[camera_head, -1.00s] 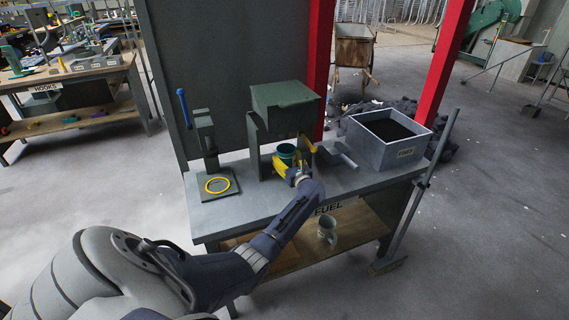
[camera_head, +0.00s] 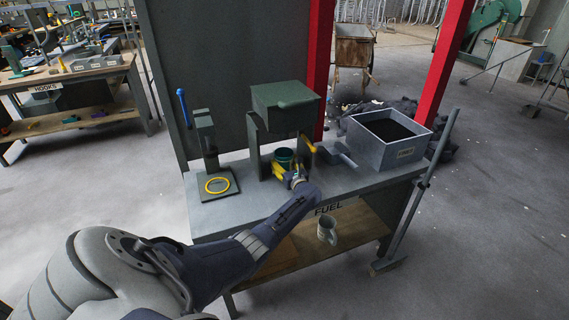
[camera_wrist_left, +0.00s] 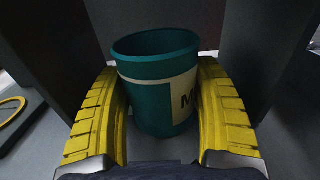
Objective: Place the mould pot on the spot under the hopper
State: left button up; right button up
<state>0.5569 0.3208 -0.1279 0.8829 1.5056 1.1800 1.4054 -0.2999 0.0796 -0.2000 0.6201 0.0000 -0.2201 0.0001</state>
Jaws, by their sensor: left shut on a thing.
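The mould pot (camera_head: 284,156) is a teal cup with a pale label band. It also shows upright in the left wrist view (camera_wrist_left: 153,92), with dark interior. My left gripper (camera_head: 283,169) is shut on it, one yellow finger on each side; the fingers also show in the left wrist view (camera_wrist_left: 160,115). The pot is between the uprights of the stand, below the green-grey hopper (camera_head: 285,104). The spot under the hopper is hidden by the pot and gripper, and I cannot tell whether the pot's base touches the bench. My right gripper is not in view.
A press with a blue lever (camera_head: 205,140) and a yellow ring (camera_head: 217,185) stand left on the bench (camera_head: 250,205). A grey scoop (camera_head: 336,155) and a box of dark material (camera_head: 372,150) are to the right. A mug (camera_head: 327,230) sits on the lower shelf.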

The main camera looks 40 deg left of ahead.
pick_arm(q)
jog(key=shift+f, duration=0.1)
jog(key=o, duration=1.4)
